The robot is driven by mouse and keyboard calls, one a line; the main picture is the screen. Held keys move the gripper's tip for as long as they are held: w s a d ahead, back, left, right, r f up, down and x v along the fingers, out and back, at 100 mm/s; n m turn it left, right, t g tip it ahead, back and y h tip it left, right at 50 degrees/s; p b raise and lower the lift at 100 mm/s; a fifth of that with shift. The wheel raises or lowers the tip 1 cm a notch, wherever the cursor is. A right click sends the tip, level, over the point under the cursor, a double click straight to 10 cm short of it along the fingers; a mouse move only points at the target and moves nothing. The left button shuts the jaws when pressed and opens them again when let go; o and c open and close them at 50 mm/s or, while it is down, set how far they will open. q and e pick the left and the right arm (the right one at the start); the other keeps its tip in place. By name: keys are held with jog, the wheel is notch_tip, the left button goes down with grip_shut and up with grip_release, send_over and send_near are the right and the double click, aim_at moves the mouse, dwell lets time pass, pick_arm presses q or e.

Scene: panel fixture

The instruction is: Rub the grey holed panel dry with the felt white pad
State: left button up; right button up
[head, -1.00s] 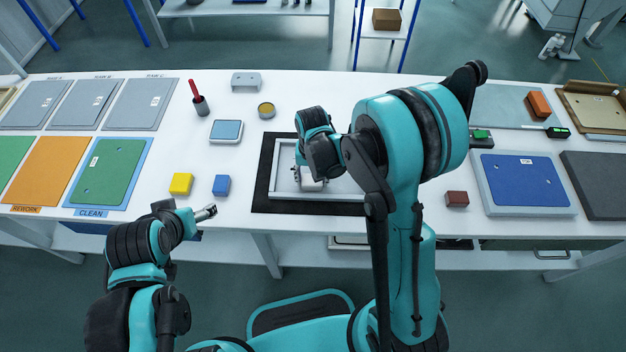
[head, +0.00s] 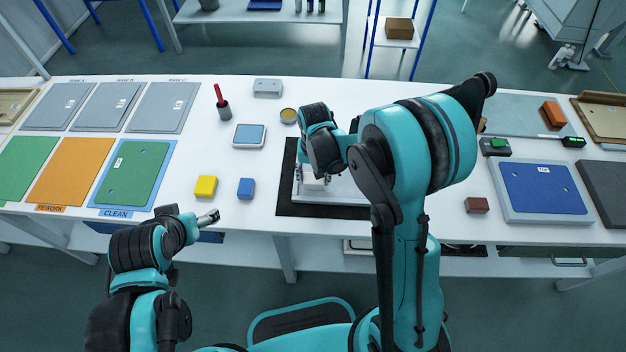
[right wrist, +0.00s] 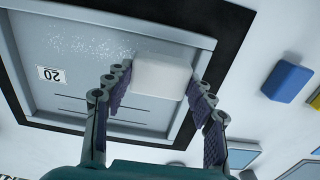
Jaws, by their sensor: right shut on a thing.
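The grey panel (head: 346,190) lies in a pale frame on a black mat (head: 325,211), partly hidden behind my right arm in the head view. In the right wrist view the panel (right wrist: 105,62) shows a "20" label, dark thin slots and a patch of whitish droplets. My right gripper (right wrist: 158,88) is shut on the white pad (right wrist: 161,75), which also shows in the head view (head: 313,184). The pad is at the panel's left side in the head view; whether it presses on the surface is unclear. My left gripper (head: 209,217) is away from the panel, near the table's front edge.
A yellow block (head: 206,186) and a blue block (head: 246,188) lie left of the mat. A blue-topped tray (head: 249,135) and a round tin (head: 288,115) stand behind them. A blue panel (head: 541,188) and a brown block (head: 477,205) are at right.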

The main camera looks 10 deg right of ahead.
aim_at(313, 178)
jog(key=shift+r, duration=0.65)
jog(key=shift+w+a+r+p, duration=0.1)
jog(key=shift+r+p, duration=0.6)
jog(key=shift+p, duration=0.1)
notch_tip(313, 178, up, 2)
jog(key=shift+r+p, duration=0.1)
jog(key=shift+p, duration=0.6)
jog(key=shift+r, duration=0.15)
